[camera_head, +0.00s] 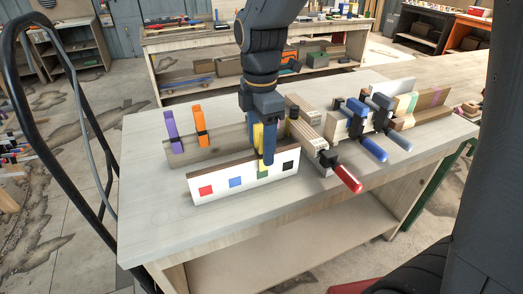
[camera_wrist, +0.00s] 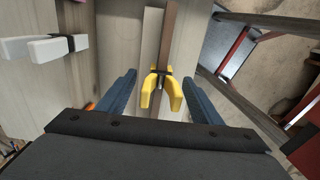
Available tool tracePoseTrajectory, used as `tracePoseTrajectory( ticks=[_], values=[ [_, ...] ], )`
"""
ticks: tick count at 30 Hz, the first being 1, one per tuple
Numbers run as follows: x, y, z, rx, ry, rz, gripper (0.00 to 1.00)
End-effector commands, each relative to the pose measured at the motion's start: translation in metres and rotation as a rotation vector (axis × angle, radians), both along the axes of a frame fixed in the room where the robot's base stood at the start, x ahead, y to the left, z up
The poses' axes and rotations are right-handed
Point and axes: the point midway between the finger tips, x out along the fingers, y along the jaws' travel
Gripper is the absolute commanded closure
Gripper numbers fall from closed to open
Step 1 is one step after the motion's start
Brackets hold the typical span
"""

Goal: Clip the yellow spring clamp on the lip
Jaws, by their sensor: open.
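The yellow spring clamp (camera_wrist: 160,90) stands at the brown top edge, or lip (camera_wrist: 172,35), with its two handles toward the wrist camera. Its jaws appear to straddle the lip; how deep they sit is hidden. In the head view the yellow clamp (camera_head: 257,135) is partly behind my gripper. The lip (camera_head: 225,163) tops a white-faced board with coloured squares (camera_head: 215,191). My gripper (camera_wrist: 162,92) is open, with one blue finger on each side of the clamp and a visible gap to both. In the head view my gripper (camera_head: 268,158) points down over the board.
A purple clamp (camera_head: 174,131) and an orange clamp (camera_head: 200,125) stand on a wooden board behind. To the right are a red-handled bar clamp (camera_head: 346,177) and blue-handled clamps (camera_head: 370,146). The bench top (camera_head: 150,225) is clear at the front left.

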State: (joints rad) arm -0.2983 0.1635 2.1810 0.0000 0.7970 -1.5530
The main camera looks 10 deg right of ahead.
Motion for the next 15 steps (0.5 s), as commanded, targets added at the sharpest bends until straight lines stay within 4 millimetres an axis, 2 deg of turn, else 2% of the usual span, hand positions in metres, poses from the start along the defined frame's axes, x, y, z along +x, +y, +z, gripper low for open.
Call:
tracePoseTrajectory(
  ticks=[6, 14, 15],
  values=[
    [-0.002, -0.001, -0.024, -0.001, 0.002, 0.0, 0.41],
    [-0.001, -0.001, -0.026, 0.0, 0.0, 0.0, 0.41],
    [-0.001, -0.001, -0.026, 0.0, 0.0, 0.0, 0.46]
  ],
)
